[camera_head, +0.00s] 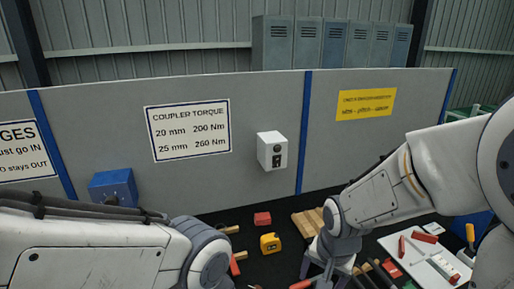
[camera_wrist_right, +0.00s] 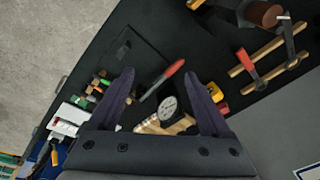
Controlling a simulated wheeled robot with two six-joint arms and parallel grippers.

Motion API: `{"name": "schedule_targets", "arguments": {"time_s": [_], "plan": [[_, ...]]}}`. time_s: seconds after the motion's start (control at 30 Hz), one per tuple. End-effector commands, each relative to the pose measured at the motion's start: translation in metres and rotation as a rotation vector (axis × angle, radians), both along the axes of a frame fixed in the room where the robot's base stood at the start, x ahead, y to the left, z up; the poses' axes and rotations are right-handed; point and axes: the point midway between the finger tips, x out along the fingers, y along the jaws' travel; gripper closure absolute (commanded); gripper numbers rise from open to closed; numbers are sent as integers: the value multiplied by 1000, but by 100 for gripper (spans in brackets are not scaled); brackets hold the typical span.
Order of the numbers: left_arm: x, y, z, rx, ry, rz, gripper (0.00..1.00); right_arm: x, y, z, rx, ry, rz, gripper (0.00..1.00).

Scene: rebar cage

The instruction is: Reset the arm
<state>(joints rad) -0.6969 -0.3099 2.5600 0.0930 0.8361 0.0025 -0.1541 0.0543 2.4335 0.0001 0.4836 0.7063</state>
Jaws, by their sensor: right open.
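My right arm (camera_head: 375,200) comes in from the right in the head view and bends down over the dark bench. Its gripper is mostly cut off by the bottom edge there. In the right wrist view my right gripper (camera_wrist_right: 158,76) has its two dark fingers spread apart, with nothing held. A red-handled tool (camera_wrist_right: 162,80) and a round grey disc (camera_wrist_right: 168,105) show between the fingers, on or near the bench. My left arm (camera_head: 110,250) crosses the lower left of the head view, and its gripper is out of frame.
The bench holds a yellow tape measure (camera_head: 270,243), a red block (camera_head: 262,219), wooden pieces (camera_head: 308,222) and a white board with red tools (camera_head: 425,258). Behind stand a grey partition (camera_head: 240,95) with a white box (camera_head: 272,150) and a blue box (camera_head: 113,187).

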Motion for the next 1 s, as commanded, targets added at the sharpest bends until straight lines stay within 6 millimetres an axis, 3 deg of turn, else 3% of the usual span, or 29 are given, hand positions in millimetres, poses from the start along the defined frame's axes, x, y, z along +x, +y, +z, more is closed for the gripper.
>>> {"name": "schedule_targets", "arguments": {"time_s": [0.2, 0.57, 0.77, 1.0], "plan": [[0, 0, 0, 0, 0, 0, 50, -7, -23, -4, -56, -35, 246, 19], [0, 0, 0, 0, 0, 0, 50, -17, -47, -9, -137, -69, 541, 19], [0, 0, -8, 0, 0, 0, 50, -33, -6, -4, -114, -51, 671, 19], [0, 0, -16, 0, 0, -1, 50, -67, 39, 4, -85, -14, 848, 19]]}}
